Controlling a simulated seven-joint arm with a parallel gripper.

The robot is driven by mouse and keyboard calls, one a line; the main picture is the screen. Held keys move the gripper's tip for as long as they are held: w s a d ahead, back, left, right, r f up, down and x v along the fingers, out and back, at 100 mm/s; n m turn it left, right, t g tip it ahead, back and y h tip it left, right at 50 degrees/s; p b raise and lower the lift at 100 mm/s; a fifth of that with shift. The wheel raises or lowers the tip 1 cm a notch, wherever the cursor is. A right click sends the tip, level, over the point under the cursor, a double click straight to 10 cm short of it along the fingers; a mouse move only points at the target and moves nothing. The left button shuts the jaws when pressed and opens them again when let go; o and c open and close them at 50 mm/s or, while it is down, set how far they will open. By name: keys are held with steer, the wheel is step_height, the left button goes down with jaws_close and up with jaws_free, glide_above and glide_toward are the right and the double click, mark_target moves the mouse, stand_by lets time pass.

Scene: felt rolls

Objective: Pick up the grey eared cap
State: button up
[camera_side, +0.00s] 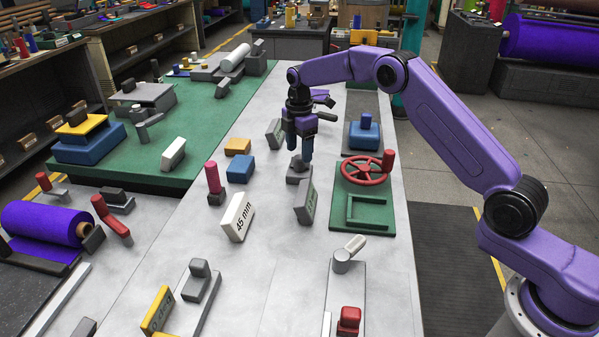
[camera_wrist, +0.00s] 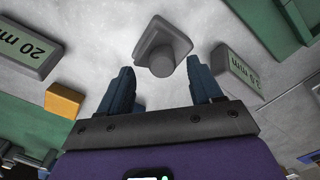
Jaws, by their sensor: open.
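The grey eared cap (camera_wrist: 174,38) lies on the pale table in the wrist view, a flat grey piece with a round knob that points toward my gripper. In the side view the cap (camera_side: 297,178) shows just below my gripper (camera_side: 300,152), partly hidden by the fingers. My gripper is open and points down. In the wrist view the two blue fingers of my gripper (camera_wrist: 161,68) stand either side of the cap's knob, with clear space between. I cannot tell the exact height of the fingertips above the cap.
A dark grey labelled block (camera_side: 305,203) stands close in front of the cap, and another (camera_side: 274,134) stands behind it. A blue block (camera_side: 240,169) and an orange block (camera_side: 238,146) lie to the left. A green plate with a red handwheel (camera_side: 367,172) is at the right.

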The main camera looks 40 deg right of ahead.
mark_target(299, 156)
step_height(299, 156, down, 4)
steer(key=shift+s, duration=0.15)
steer(key=shift+r, duration=0.1)
jaws_close()
steer(key=shift+r, duration=0.55)
step_height(299, 156, up, 2)
steer(key=shift+r, duration=0.1)
steer(key=s+d+r, duration=0.1)
steer(key=s+r, duration=0.8)
steer(key=s, duration=0.5)
steer(key=shift+d+r, duration=0.15)
steer(key=shift+r, duration=0.2)
